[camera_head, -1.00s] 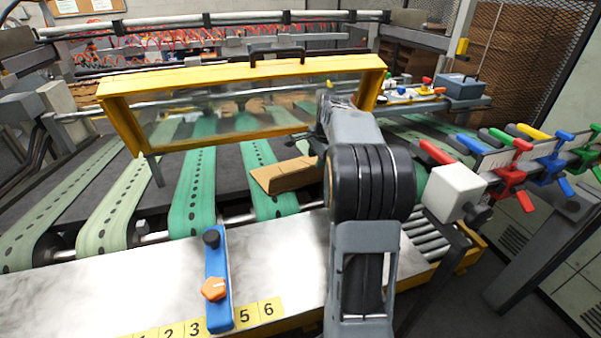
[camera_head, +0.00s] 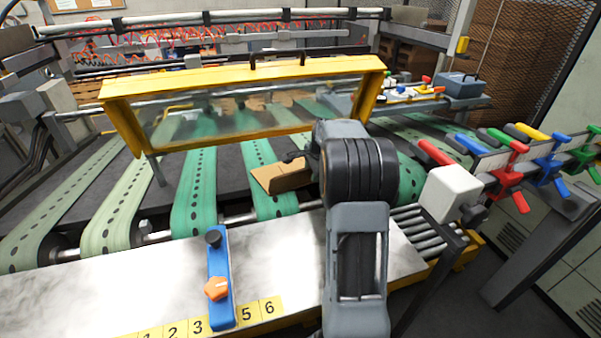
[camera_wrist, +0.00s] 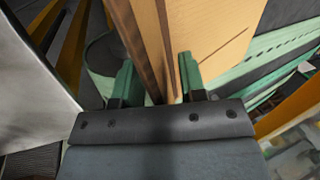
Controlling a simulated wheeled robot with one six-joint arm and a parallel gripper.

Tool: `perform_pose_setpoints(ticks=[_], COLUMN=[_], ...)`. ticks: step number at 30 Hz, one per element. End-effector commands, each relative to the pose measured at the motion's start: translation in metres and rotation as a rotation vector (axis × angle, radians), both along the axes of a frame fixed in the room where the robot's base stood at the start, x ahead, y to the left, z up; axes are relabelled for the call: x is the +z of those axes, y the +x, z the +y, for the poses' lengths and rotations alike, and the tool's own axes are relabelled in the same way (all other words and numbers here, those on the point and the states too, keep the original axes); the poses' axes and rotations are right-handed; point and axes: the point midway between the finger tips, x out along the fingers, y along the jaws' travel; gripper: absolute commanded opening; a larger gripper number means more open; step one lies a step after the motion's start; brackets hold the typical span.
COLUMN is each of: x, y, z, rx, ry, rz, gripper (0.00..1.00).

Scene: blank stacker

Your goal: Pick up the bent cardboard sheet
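The bent cardboard sheet (camera_head: 282,177) is brown and folded. It lies over a green perforated belt (camera_head: 262,152), near the front rollers. In the wrist view the sheet (camera_wrist: 215,40) fills the upper middle, with its darker edges running down between my fingers. My gripper (camera_wrist: 157,75) has two green fingers spread apart, one on each side of these edges. A gap shows by the left finger; whether the right finger touches the sheet I cannot tell. In the head view my arm hides the right end of the sheet and most of the gripper.
A yellow-framed clear guard (camera_head: 245,68) stands just behind the sheet. A metal table (camera_head: 120,290) with a blue clamp bar (camera_head: 218,280) lies in front. A white block (camera_head: 452,192) and coloured handles (camera_head: 515,160) are at the right.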

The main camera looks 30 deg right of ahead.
Motion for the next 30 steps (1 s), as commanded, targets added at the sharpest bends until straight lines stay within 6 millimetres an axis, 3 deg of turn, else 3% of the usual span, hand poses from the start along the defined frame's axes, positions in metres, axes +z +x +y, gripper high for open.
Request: perform_pose_setpoints(ticks=[12,30], x=[0.0005,0.004], y=[-0.0001,0.0002], z=[0.0,-0.0002], rx=[0.0,0.0], ry=[0.0,-0.001], rz=[0.0,-0.002], gripper=[0.0,0.0])
